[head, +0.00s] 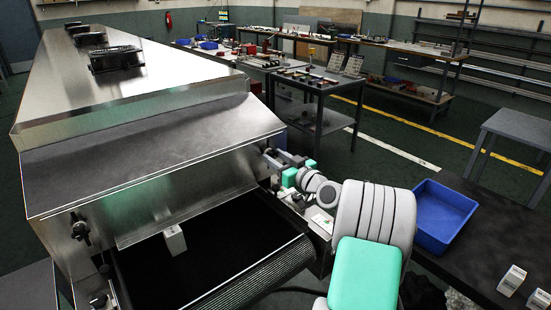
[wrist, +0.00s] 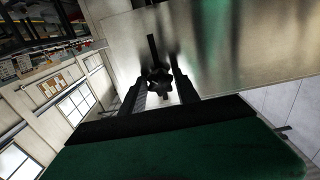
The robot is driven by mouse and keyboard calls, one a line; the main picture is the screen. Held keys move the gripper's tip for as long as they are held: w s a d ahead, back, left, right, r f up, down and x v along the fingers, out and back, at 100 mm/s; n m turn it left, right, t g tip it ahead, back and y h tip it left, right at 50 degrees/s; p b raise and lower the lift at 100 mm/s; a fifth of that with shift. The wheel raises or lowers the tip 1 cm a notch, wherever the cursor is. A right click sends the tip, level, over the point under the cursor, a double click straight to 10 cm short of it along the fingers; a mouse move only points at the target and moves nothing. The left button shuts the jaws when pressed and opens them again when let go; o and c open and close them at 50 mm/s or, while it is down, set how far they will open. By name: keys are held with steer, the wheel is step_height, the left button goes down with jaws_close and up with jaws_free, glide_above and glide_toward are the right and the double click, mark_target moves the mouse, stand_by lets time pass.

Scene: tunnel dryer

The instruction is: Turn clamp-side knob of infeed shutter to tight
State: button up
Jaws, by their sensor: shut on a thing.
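The infeed shutter (head: 185,195) is a bare metal plate across the dryer mouth above the dark belt. A black star-shaped knob (wrist: 158,78) shows in the wrist view, in front of a metal panel with a dark upright slot. My gripper (wrist: 158,88) has one finger on each side of this knob and is shut on it. In the head view my gripper (head: 272,158) is at the right side of the dryer mouth, and the knob there is hidden or too small to make out. Another black knob (head: 80,229) is on the left side of the mouth. I see no tight mark.
A white carton (head: 174,240) stands on the belt (head: 215,255) near the shutter. A blue bin (head: 443,215) and white cartons (head: 511,280) are on a dark table at the right. The dryer's hood edge (head: 150,180) juts above the mouth. Workbenches (head: 320,90) stand farther back.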

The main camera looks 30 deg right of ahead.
jaws_close()
